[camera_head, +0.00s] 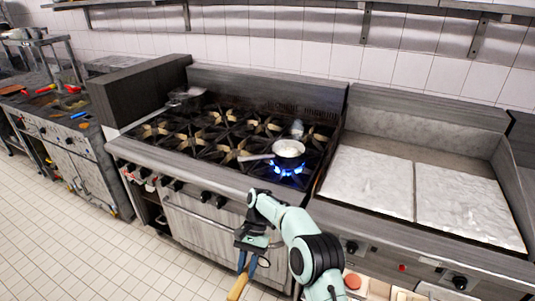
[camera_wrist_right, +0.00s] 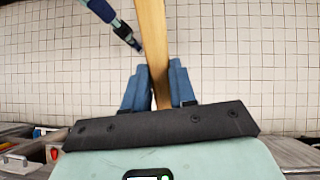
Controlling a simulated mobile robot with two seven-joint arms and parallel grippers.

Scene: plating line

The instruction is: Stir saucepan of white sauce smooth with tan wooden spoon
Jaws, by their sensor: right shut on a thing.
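The saucepan (camera_head: 289,158) sits on a burner at the right of the range, its handle pointing left. White sauce (camera_head: 287,146) shows in it, and blue flame burns beneath. My right gripper (camera_head: 247,262) is in front of the range, low and apart from the pan. It is shut on the tan wooden spoon (camera_head: 238,289), which hangs down. In the right wrist view the spoon's wooden shaft (camera_wrist_right: 153,45) runs between the blue fingers (camera_wrist_right: 156,88). What looks like my left gripper (camera_wrist_right: 137,45) shows small there; its jaws are unclear.
The range (camera_head: 190,150) has several bare burner grates. Another pan (camera_head: 186,96) stands at its back left. A flat griddle (camera_head: 365,185) adjoins on the right, and a counter with utensils (camera_head: 60,105) stands at left. Tiled floor (camera_head: 100,260) is clear.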

